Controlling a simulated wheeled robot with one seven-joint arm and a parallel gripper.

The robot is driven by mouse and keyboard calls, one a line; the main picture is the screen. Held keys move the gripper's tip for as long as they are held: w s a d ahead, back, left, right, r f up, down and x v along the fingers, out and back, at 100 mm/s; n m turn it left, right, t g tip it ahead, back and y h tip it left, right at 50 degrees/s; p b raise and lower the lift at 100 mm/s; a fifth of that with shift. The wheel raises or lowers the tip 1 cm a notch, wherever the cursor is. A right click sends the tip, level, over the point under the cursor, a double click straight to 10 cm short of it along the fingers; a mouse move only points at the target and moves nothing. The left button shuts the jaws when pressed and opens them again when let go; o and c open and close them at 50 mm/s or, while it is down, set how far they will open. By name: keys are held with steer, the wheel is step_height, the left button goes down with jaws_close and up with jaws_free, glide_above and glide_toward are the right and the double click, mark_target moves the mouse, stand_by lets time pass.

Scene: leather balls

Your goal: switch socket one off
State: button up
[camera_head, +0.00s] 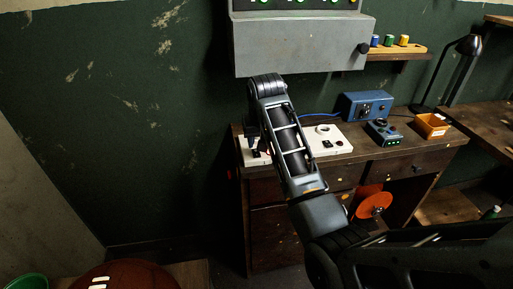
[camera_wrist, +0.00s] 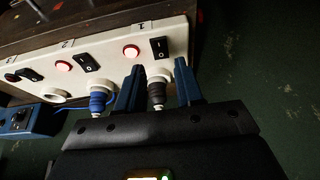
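A white power strip (camera_wrist: 110,58) with numbered sockets runs across the wrist view; in the head view the white strip (camera_head: 335,146) lies on the wooden desk, partly hidden by my arm. Socket one's black rocker switch (camera_wrist: 159,47) is beside a glowing red light (camera_wrist: 131,52). A black plug (camera_wrist: 156,92) is in socket one, and a blue plug (camera_wrist: 99,97) is in socket two. Socket two has its own switch (camera_wrist: 86,62) and red light (camera_wrist: 62,66). My gripper (camera_wrist: 157,76) is open, its blue fingers on either side of the black plug, with visible gaps.
Socket three's switch (camera_wrist: 29,74) is at the strip's far left, near an empty socket (camera_wrist: 56,95). A blue box (camera_head: 364,105), a small blue device (camera_head: 383,132) and an orange bin (camera_head: 432,125) stand right on the desk. A grey cabinet (camera_head: 300,45) hangs above.

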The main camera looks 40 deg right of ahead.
mark_target(256, 152)
steer(key=shift+x, duration=2.7)
steer(key=shift+c, duration=0.4)
